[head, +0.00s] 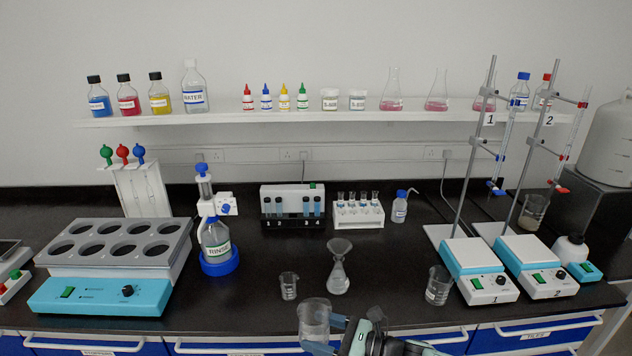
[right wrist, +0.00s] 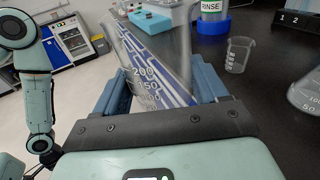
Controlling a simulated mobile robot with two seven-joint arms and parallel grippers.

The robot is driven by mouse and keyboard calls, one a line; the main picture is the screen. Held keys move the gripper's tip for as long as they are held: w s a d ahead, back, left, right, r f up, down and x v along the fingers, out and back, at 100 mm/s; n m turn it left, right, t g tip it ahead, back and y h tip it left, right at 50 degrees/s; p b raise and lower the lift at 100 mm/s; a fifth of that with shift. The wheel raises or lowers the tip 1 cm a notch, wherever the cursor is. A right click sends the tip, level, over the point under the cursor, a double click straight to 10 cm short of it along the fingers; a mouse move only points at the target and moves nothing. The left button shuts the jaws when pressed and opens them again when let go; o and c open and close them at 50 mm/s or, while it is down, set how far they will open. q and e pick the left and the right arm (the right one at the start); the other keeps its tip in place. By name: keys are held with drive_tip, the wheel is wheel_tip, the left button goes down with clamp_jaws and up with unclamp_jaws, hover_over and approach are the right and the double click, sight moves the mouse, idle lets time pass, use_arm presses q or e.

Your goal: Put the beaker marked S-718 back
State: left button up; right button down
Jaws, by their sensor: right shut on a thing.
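My right gripper (head: 328,335) is shut on a clear glass beaker (head: 313,314) at the bench's front edge, bottom centre of the head view. In the right wrist view the beaker (right wrist: 150,75) stands between the blue fingers, with printed volume marks facing me. I cannot read an S-718 mark on it. A smaller beaker (head: 289,286) stands on the bench just behind it. Another beaker (head: 438,286) stands left of stirrer 1; its label is too small to read. My left gripper is not in view.
A conical flask with a funnel (head: 339,268) stands close behind the held beaker. A rinse bottle (head: 216,242) and a heating block (head: 115,255) are to the left. Stirrer 1 (head: 480,262) and stirrer 2 (head: 535,258) stand right. Bench between flask and right beaker is clear.

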drive_tip(key=s+d+f+m+t+h+p, duration=0.1)
drive_tip(key=d+f+m+t+h, duration=0.35)
drive_tip(key=d, duration=0.35)
drive_tip(key=s+d+f+m+t+h+p, duration=0.1)
drive_tip(key=d+f+m+t+h, duration=0.25)
drive_tip(key=d+f, duration=0.35)
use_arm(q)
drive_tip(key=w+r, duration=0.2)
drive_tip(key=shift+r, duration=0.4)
use_arm(e)
wheel_tip(320, 180, up, 10)
drive_tip(key=w+d+m+t+h, duration=0.1)
drive_tip(key=w+m+t+h, duration=0.1)
drive_tip(key=h, duration=0.1)
drive_tip(key=shift+d+r, duration=0.2)
drive_tip(key=shift+r, duration=0.05)
